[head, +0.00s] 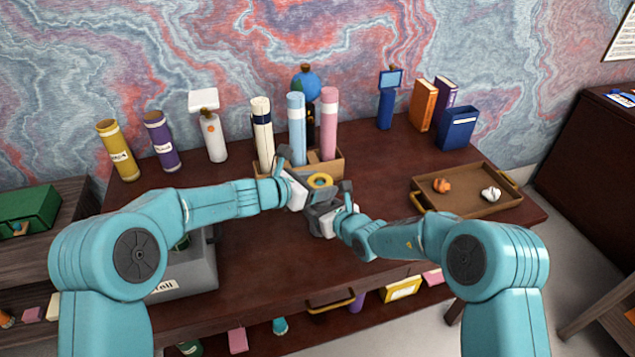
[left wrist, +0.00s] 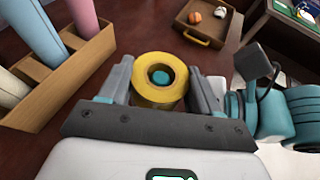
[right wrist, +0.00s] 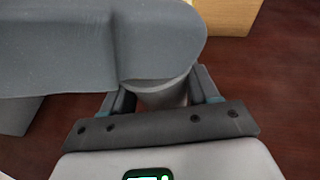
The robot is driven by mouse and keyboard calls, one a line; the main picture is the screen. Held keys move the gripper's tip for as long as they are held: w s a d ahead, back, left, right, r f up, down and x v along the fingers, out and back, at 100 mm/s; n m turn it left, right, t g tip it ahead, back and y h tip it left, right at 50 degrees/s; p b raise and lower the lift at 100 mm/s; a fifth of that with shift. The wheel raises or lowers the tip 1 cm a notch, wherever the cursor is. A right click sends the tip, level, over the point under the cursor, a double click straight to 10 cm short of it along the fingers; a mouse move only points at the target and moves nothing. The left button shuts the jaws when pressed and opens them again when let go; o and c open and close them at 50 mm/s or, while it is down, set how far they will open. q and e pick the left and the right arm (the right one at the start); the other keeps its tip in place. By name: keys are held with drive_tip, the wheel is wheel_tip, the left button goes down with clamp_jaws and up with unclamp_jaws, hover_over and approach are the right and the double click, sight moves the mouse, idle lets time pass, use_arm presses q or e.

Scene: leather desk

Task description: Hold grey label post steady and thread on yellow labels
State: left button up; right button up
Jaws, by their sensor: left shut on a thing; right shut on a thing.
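The yellow labels (head: 320,181) form a ring-shaped roll near the middle of the desk. My left gripper (head: 316,187) is shut on this roll, which also shows between its fingers in the left wrist view (left wrist: 140,90). A round teal spot shows inside the roll's hole. My right gripper (head: 327,216) is lower and is shut on the grey label post (right wrist: 158,95), seen between its fingers in the right wrist view. My left gripper's grey body covers the upper post there, so I cannot tell whether the roll is around the post or just above it.
A wooden holder (head: 334,168) with cream, blue and pink tubes stands close behind the grippers. A brown tray (head: 460,203) with an orange and a white piece lies at right. A grey box (head: 190,272) sits at front left. The dark desk (head: 262,240) is clear in front.

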drive_tip(key=shift+f, duration=0.15)
use_arm(q)
drive_tip(key=o, duration=1.2)
drive_tip(key=v, duration=1.2)
use_arm(e)
drive_tip(key=o, duration=1.2)
